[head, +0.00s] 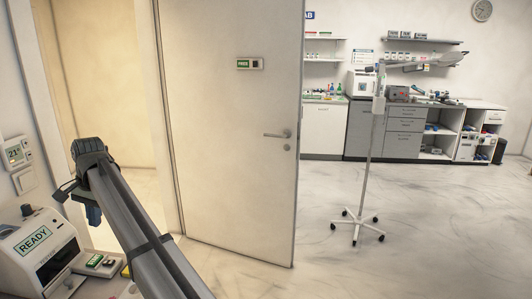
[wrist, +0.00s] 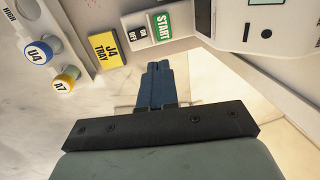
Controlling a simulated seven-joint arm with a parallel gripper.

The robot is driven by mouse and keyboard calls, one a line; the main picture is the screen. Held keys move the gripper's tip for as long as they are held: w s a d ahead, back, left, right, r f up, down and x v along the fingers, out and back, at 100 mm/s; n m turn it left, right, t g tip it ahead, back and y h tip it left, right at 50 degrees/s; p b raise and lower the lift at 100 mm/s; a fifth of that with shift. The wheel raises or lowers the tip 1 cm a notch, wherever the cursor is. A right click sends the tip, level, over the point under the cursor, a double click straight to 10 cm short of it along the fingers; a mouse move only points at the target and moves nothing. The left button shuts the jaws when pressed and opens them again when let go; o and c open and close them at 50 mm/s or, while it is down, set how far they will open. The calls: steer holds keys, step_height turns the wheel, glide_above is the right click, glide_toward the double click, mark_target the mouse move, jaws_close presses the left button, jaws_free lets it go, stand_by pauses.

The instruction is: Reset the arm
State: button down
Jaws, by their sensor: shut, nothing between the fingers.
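My gripper (wrist: 158,68) is shut, with its two blue fingers side by side and nothing between them. In the head view my arm reaches up to the left, and my gripper (head: 93,218) hangs at its end, pointing down.
A yellow J4 TRAY label (wrist: 107,50) and round U4 (wrist: 39,52) and A7 (wrist: 66,79) caps are near the fingers. A wall thermostat (head: 17,152) is at left. A door (head: 225,130) stands right of my arm. A wheeled stand (head: 367,170) is on the open floor.

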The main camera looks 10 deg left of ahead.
steer(key=w+d+f+m+g, duration=0.1)
steer(key=w+d+f, duration=0.65)
steer(key=f, duration=0.35)
steer(key=w+d+f+m, duration=0.1)
steer(key=w+d+f, duration=0.6)
steer(key=d+f, duration=0.3)
steer(key=s+d+f+g+h, duration=0.1)
steer(key=s+d+f, duration=0.1)
steer(key=d+f, duration=2)
steer(key=s+d+f+g+h, duration=0.1)
steer(key=s+d+f+g, duration=0.1)
steer(key=s+d+f, duration=1.6)
steer(key=s+d+f+g, duration=0.1)
steer(key=s+d, duration=0.3)
steer(key=s, duration=0.4)
steer(key=s+d+f+n+g, duration=0.1)
steer(key=s+d+f, duration=0.2)
steer(key=s, duration=0.6)
steer(key=s+d+f+n, duration=0.1)
steer(key=s+d, duration=0.6)
steer(key=s, duration=0.2)
steer(key=shift+s+f+g, duration=0.2)
steer(key=shift+f+g, duration=0.2)
